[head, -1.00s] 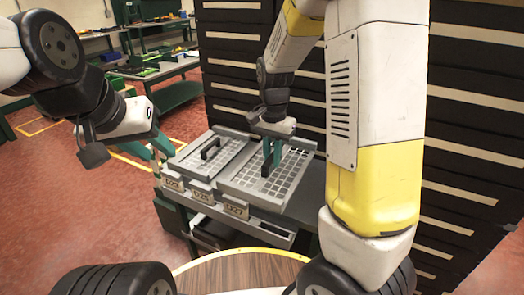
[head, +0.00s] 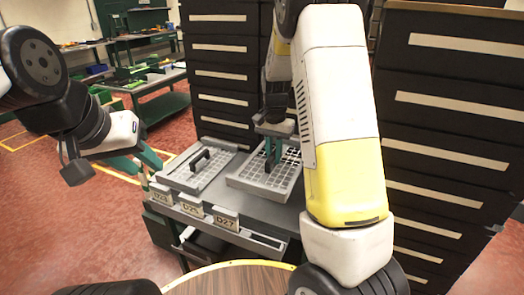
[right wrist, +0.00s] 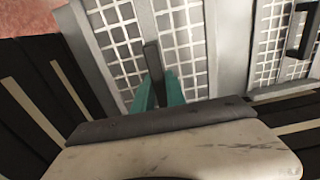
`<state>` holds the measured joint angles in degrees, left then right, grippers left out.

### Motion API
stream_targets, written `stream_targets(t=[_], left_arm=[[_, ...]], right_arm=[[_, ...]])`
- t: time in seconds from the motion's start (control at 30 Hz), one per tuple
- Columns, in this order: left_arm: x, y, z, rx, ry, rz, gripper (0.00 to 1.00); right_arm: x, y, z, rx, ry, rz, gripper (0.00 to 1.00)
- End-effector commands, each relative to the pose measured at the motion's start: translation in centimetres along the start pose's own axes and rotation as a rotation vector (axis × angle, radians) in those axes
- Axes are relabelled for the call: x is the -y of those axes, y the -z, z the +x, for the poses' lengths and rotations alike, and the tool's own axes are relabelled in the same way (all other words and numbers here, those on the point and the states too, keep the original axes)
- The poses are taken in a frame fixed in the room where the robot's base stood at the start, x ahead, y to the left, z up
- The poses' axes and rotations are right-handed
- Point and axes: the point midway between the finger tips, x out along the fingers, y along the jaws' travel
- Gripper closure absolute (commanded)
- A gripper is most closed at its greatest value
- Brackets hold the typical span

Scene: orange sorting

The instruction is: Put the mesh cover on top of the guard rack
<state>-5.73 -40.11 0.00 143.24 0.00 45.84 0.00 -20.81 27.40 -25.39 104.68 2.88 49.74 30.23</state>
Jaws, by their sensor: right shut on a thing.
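The mesh cover (head: 252,179) is a grey-framed grid panel with a dark upright handle (right wrist: 153,60). My right gripper (head: 272,160) is shut on this handle from above; its teal fingers also show in the right wrist view (right wrist: 158,94). Whether the cover is lifted or rests on the surface is hard to tell. A similar grid panel with a black handle (head: 200,160) lies flat to its left. Both sit at the grey rack-like bench (head: 262,216), labelled D23, D25 and D27; I cannot tell which part is the guard rack. My left gripper (head: 142,162) is open and empty, left of the bench.
Black drawer cabinets (head: 440,130) with pale label strips stand behind and right of the bench. A round wooden table (head: 230,280) is at the front. Green workbenches (head: 160,90) stand at the back left. Red floor at the left is clear.

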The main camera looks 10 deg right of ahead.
Motion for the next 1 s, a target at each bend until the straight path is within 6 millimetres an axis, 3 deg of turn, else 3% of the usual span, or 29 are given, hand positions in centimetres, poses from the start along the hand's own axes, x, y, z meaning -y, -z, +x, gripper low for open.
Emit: stream_targets(t=[0.6, 1.0], left_arm=[[0.0, 0.0, 0.0, 0.000, 0.000, 0.000, 0.64], [0.0, 0.0, 0.0, 0.000, 0.000, 0.000, 0.64]], right_arm=[[-0.1, -0.3, 6.3, 0.004, -0.002, 0.001, 1.00], [0.0, -0.3, 8.3, 0.003, -0.001, -0.002, 1.00]])
